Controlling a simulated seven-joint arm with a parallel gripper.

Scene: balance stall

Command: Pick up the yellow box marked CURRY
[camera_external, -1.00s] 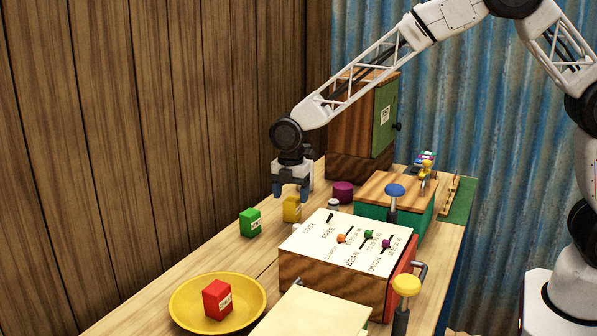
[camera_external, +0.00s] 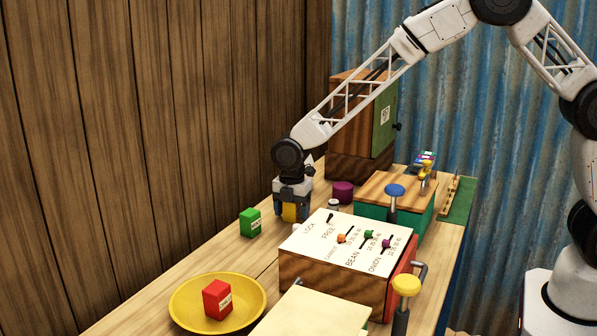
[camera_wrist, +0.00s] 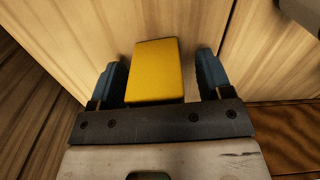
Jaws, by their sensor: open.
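The yellow box (camera_external: 290,212) stands on the wooden table near the back wall, partly hidden by my gripper in the external view. In the wrist view the yellow box (camera_wrist: 154,70) lies between the two blue fingers, with a gap on each side, wider on the right. Its CURRY marking does not show clearly. My gripper (camera_external: 291,213) is open and low around the box, pointing down. In the wrist view my gripper (camera_wrist: 162,72) shows both fingers apart and not touching the box.
A green box (camera_external: 250,222) stands to the left. A red box (camera_external: 217,300) lies in a yellow bowl (camera_external: 185,314). The panel box with sliders (camera_external: 335,262) is close in front.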

